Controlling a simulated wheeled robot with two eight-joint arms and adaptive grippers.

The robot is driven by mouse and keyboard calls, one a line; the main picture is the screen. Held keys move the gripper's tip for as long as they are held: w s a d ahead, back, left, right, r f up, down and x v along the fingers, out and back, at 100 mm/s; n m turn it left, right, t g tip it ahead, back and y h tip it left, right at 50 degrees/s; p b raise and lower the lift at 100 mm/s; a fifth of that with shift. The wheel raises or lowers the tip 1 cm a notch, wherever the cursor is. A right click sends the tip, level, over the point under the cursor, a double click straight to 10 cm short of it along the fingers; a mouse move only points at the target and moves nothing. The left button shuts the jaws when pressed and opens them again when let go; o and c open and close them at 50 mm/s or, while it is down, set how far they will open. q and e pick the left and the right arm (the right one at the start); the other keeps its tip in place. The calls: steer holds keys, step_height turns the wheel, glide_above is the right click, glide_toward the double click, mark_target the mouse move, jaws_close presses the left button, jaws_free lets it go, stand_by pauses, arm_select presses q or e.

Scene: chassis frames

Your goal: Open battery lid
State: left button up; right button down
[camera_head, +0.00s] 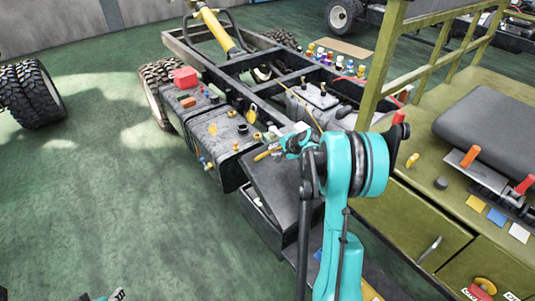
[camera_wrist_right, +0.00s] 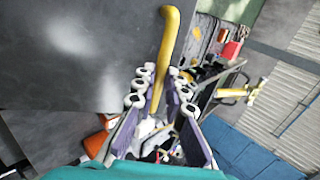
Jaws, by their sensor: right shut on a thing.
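The dark battery lid (camera_head: 288,182) is in the middle of the head view, on the near end of the chassis. It sits tilted above the dark battery box (camera_head: 262,217), with a gap along its left side. In the right wrist view the lid is a broad grey plate (camera_wrist_right: 75,55). A yellow handle (camera_head: 267,153) is at its far edge. My right gripper (camera_head: 288,149) is shut on this yellow handle (camera_wrist_right: 172,35), which runs between its fingers (camera_wrist_right: 160,78). Only a small tip of my left gripper (camera_head: 117,294) shows at the bottom left; its jaws are unclear.
A dark tank box (camera_head: 222,132) with caps and fittings stands just beyond the lid. An olive cabinet (camera_head: 415,215) with a railing is close on the right. Several coloured bottles (camera_head: 335,60) stand behind the frame. Green floor (camera_head: 120,200) is clear on the left.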

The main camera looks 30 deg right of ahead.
steer(key=s+d+r+t+b, duration=0.1)
steer(key=s+r+t+b, duration=0.4)
steer(key=s, duration=1.1)
steer(key=s+r, duration=0.1)
steer(key=s, duration=1.4)
steer(key=shift+d+t+y, duration=0.4)
steer(key=c, duration=1.9)
jaws_free()
steer(key=o, duration=0.3)
steer(key=shift+w+f, duration=0.1)
steer(key=shift+w, duration=0.25)
